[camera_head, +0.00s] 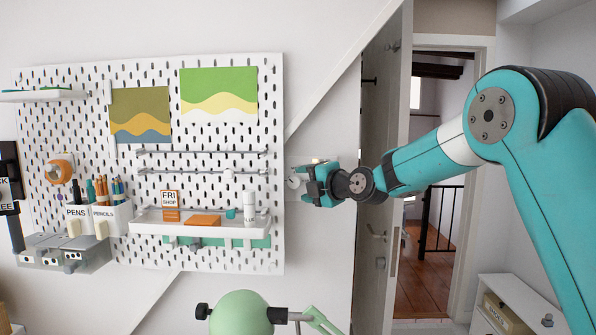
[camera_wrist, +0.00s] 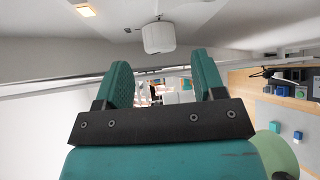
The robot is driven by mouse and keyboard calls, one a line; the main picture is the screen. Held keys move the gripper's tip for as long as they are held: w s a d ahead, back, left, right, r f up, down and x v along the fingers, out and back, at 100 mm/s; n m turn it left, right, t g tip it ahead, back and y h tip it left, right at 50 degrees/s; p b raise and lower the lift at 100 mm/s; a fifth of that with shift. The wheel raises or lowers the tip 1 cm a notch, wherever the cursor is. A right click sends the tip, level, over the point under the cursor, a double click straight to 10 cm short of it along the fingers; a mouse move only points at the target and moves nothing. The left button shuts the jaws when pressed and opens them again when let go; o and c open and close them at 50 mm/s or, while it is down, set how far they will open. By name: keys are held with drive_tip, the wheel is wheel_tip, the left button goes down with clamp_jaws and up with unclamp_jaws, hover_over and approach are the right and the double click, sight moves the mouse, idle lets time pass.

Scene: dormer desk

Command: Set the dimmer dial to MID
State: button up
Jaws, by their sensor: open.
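A small pale round piece (camera_head: 293,182) shows on the wall just right of the pegboard, beside my gripper. It may be the dimmer dial, but its pointer and any MID mark are too small to read. My gripper (camera_head: 310,186) is close to it in the head view, partly in front of the pale area around it; I cannot tell whether they touch. In the wrist view my gripper (camera_wrist: 162,82) has its two teal fingers wide apart, with nothing held between them. No dial can be made out in the wrist view.
The white pegboard (camera_head: 215,105) fills the left, with a shelf (camera_head: 145,226), pen cups (camera_head: 75,212) and an orange round item (camera_head: 59,171). A green lamp (camera_head: 240,312) stands below. An open door (camera_head: 380,150) is behind my arm.

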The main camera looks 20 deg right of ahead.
sight(296, 184)
drive_tip(key=shift+p+x, duration=0.65)
drive_tip(key=shift+x, duration=1.2)
drive_tip(key=c, duration=0.9)
drive_tip(key=shift+f, duration=0.1)
drive_tip(key=shift+f+b, duration=0.1)
drive_tip(key=shift+b, duration=0.35)
